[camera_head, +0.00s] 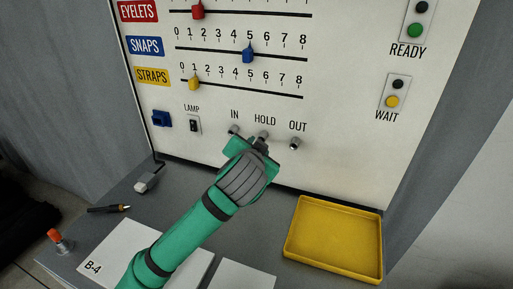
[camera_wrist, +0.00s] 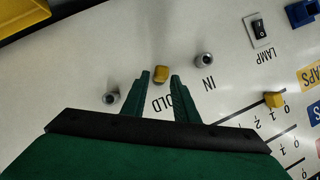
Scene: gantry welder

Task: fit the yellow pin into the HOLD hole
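The yellow pin (camera_wrist: 161,74) shows in the wrist view at the HOLD position, in line between two grey sockets. It appears to stand in the HOLD hole, whose rim is hidden behind it; its depth cannot be told. My gripper (camera_wrist: 160,76) is open, with one green finger on each side of the pin and a visible gap to both. In the head view my gripper (camera_head: 260,147) is at the panel below the HOLD label and hides the pin. The IN socket (camera_wrist: 204,60) and the OUT socket (camera_wrist: 111,97) look empty.
The white panel (camera_head: 340,130) carries sliders, a lamp switch (camera_head: 194,125) and a blue socket (camera_head: 162,119). On the grey bench lie a yellow tray (camera_head: 334,274), a dark pen-like tool (camera_head: 107,209), a pale connector (camera_head: 148,182) and an orange-topped item (camera_head: 58,240).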

